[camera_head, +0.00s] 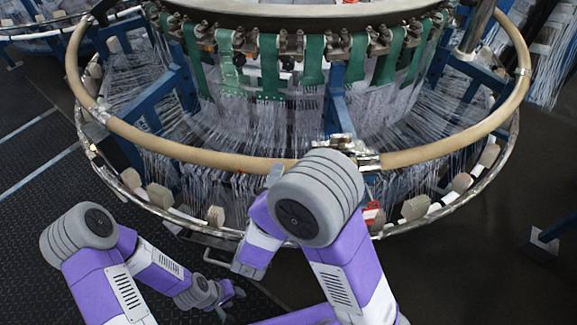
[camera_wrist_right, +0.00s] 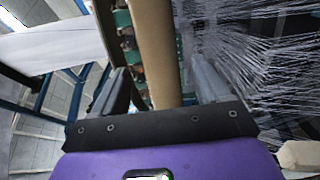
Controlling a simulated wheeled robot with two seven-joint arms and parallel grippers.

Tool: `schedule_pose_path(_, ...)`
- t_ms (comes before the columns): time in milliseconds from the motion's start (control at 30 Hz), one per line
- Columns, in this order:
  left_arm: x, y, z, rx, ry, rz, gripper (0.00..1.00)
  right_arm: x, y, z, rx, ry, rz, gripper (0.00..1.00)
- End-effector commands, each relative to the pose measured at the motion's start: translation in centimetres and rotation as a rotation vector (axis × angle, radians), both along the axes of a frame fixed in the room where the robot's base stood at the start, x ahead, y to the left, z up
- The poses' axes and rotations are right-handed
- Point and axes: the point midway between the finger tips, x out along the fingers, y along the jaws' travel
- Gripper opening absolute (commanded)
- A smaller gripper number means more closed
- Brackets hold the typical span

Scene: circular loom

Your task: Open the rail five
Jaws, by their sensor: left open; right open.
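The tan tubular rail (camera_head: 225,160) curves around the front of the circular loom, with a metal joint and latch-like fitting (camera_head: 350,147) right of centre. Which section is rail five cannot be told. My right gripper (camera_wrist_right: 160,78) is open, with the rail (camera_wrist_right: 155,45) running between its two fingers in the wrist view; contact cannot be told. In the head view my right arm's grey joint hides most of that gripper. My left gripper (camera_head: 232,298) hangs low in front of the loom, open and empty, away from the rail.
A lower metal ring (camera_head: 460,203) with pale blocks runs below the rail. White threads (camera_head: 200,125) and green straps (camera_head: 313,60) fill the loom inside. A blue post base (camera_head: 540,243) stands at the right.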

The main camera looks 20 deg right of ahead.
Motion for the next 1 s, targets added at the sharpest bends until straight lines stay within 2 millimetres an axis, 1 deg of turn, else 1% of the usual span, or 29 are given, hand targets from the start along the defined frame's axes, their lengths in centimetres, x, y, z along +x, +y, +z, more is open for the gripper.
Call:
schedule_pose_path(167, 0.0, 0.0, -0.1, 0.0, 0.0, 0.0, 0.43, 1.9, -1.4, 0.0, 0.005, -0.007, -0.005, 0.76)
schedule_pose_path(400, 0.0, 0.0, -0.4, 0.0, -0.001, 0.0, 0.43, 5.1, -3.1, -0.2, 0.004, -0.005, -0.003, 0.76)
schedule_pose_path(500, 0.0, 0.0, -0.5, 0.0, 0.0, 0.0, 0.43, 5.9, -3.5, -0.2, 0.004, -0.005, -0.003, 0.76)
schedule_pose_path(600, 0.0, 0.0, -0.5, 0.0, 0.0, 0.0, 0.43, 6.3, -3.8, -0.2, 0.003, -0.003, -0.001, 0.76)
schedule_pose_path(833, 0.0, 0.0, -0.5, 0.0, 0.0, 0.0, 0.43, 6.4, -3.8, -0.2, 0.002, -0.002, -0.001, 0.76)
schedule_pose_path(867, 0.0, 0.0, -0.5, 0.0, 0.0, 0.0, 0.43, 6.4, -3.8, -0.2, 0.002, -0.002, -0.001, 0.74)
schedule_pose_path(1000, 0.0, 0.0, -0.5, 0.0, 0.0, 0.0, 0.43, 6.3, -3.8, -0.2, 0.002, -0.002, -0.001, 0.53)
